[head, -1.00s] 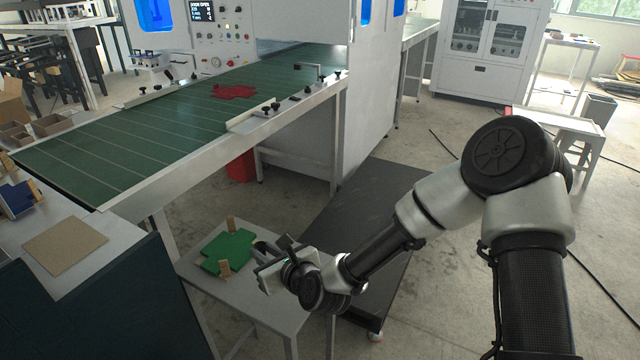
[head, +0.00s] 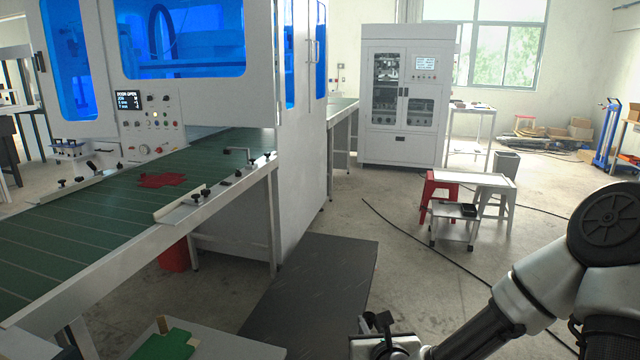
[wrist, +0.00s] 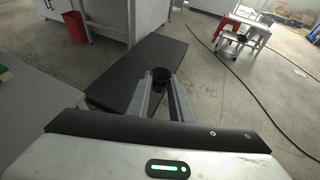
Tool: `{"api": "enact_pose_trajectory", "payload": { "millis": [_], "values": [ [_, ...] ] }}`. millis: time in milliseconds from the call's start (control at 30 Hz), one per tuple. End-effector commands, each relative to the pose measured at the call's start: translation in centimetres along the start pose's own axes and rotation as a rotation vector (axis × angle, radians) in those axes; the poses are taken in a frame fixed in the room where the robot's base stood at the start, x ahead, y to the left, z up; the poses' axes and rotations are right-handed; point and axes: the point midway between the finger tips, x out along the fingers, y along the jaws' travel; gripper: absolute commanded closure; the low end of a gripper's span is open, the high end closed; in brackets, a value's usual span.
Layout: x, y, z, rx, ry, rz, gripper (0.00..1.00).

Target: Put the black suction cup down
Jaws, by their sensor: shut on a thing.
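The black suction cup (wrist: 161,74) is between the fingertips of my gripper (wrist: 160,92) in the wrist view. My gripper is shut on it and holds it in the air over the grey floor and the dark platform. In the head view my gripper (head: 378,326) is at the bottom edge, mostly cut off, with a small dark shape at its tip.
The dark platform (head: 315,290) lies beside the conveyor (head: 75,225). A small table (head: 225,347) with a green piece (head: 165,345) is at the lower left. A white stool (head: 492,182), a red stool (head: 440,186) and a low cart (head: 453,222) stand at the right. A cable crosses the floor.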

Motion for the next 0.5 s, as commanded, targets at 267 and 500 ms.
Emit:
{"api": "enact_pose_trajectory", "payload": {
  "millis": [267,500],
  "values": [
    [-1.8,-2.8,2.1,0.020,0.000,-0.060,1.00],
    [-3.5,-2.6,6.2,0.020,0.000,-0.058,1.00]
  ]
}}
